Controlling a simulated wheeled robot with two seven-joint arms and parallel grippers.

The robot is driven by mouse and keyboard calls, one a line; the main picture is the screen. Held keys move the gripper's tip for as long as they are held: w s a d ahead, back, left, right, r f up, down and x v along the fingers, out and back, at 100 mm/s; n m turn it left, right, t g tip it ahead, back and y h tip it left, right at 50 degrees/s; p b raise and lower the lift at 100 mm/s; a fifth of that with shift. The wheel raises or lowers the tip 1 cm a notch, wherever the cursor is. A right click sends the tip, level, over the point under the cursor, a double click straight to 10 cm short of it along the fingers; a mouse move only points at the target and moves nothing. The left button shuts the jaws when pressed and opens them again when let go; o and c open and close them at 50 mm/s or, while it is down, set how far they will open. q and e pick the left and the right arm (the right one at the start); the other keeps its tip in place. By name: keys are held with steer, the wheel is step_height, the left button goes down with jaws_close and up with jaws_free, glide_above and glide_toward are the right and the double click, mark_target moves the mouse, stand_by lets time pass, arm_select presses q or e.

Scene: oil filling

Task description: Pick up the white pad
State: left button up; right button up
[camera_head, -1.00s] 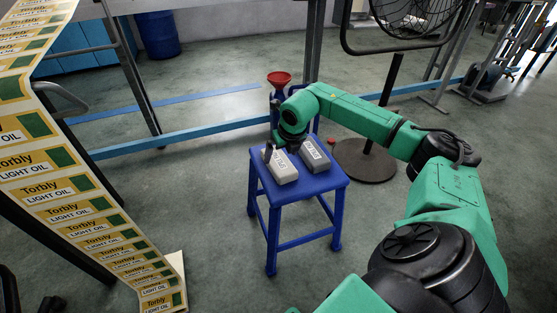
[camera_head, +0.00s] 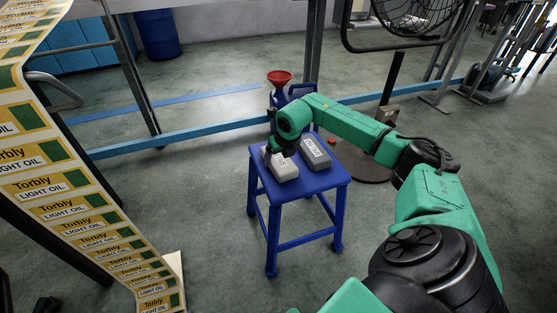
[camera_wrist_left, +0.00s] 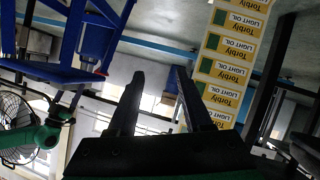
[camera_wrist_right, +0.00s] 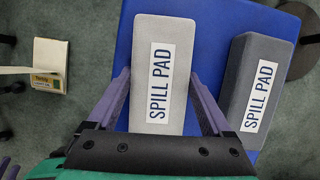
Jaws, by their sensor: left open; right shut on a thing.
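The white pad (camera_head: 285,171), a light grey-white block labelled SPILL PAD, lies on the left part of the blue stool top (camera_head: 323,180). It fills the middle of the right wrist view (camera_wrist_right: 160,35). My right gripper (camera_head: 281,153) is at the pad from above. In the right wrist view its two purple fingers stand on either side of the pad, shut on it. I cannot see any clear gap under the pad. My left gripper (camera_wrist_left: 158,75) is open and empty in the left wrist view, away from the pad, and is not seen in the head view.
A dark grey spill pad (camera_head: 315,154) lies just right of the white pad. A blue container with a red funnel (camera_head: 279,78) stands behind them. A fan (camera_head: 412,15) on a round base stands at the back right. A hanging sheet of oil labels (camera_head: 70,195) is at left.

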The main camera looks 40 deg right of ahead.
step_height(320, 180, up, 5)
steer(key=shift+r+p, duration=0.1)
steer(key=shift+p, duration=0.8)
step_height(320, 180, up, 6)
steer(key=p, duration=0.2)
arm_select(q)
steer(key=s+a+r+g+y+p, duration=0.2)
steer(key=a+r+g+y, duration=0.2)
steer(key=a, duration=0.6)
step_height(320, 180, up, 3)
steer(key=g, duration=0.3)
steer(key=shift+s+f+m+p, duration=0.2)
steer(key=shift+s+m+p, duration=0.1)
steer(key=shift+s+m, duration=0.1)
arm_select(e)
step_height(320, 180, up, 9)
glide_above(278, 157)
steer(key=shift+s, duration=0.15)
